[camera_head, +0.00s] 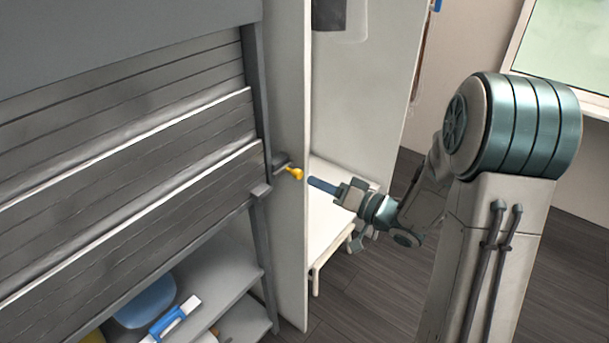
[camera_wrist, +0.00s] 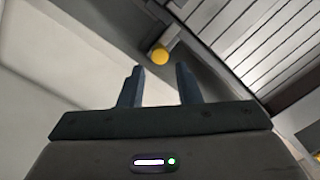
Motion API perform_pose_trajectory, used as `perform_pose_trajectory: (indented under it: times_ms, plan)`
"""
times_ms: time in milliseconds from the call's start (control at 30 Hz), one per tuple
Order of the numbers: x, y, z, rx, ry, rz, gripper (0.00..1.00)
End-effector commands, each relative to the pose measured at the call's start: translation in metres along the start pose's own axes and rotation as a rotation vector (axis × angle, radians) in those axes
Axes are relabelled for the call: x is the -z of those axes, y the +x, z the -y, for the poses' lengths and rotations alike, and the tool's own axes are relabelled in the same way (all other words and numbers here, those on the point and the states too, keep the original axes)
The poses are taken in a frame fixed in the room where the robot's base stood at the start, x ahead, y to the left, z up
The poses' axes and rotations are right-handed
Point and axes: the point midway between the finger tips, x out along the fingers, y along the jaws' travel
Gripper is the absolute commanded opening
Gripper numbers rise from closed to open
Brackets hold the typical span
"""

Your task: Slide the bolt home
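The bolt has a yellow knob (camera_head: 295,173) on a short dark rod at the right edge of the grey slatted shutter (camera_head: 130,150). The knob also shows in the wrist view (camera_wrist: 160,56), beyond my fingertips and roughly centred between them. My gripper (camera_head: 322,185) is just right of the knob in the head view, apart from it. In the wrist view its two fingers (camera_wrist: 159,84) stand apart with nothing between them. The bolt's far end and any socket for it cannot be made out.
A pale upright panel (camera_head: 292,80) stands right beside the bolt. A white bench (camera_head: 330,215) is behind my gripper. Below the shutter, a shelf (camera_head: 222,280) holds a blue container (camera_head: 147,303) and a blue-and-white item (camera_head: 172,319). Open floor (camera_head: 365,290) lies at the lower right.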

Motion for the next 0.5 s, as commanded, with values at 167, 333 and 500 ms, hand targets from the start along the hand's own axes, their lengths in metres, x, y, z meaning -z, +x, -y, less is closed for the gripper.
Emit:
perform_pose_trajectory:
  times_ms: [167, 333, 500]
  plan:
    - [0.0, 0.032, 0.001, 0.001, 0.0, 0.002, 0.31]
    - [0.0, 0.048, 0.0, -0.001, 0.0, 0.001, 0.31]
    - [0.0, 0.052, -0.001, -0.002, -0.001, 0.0, 0.31]
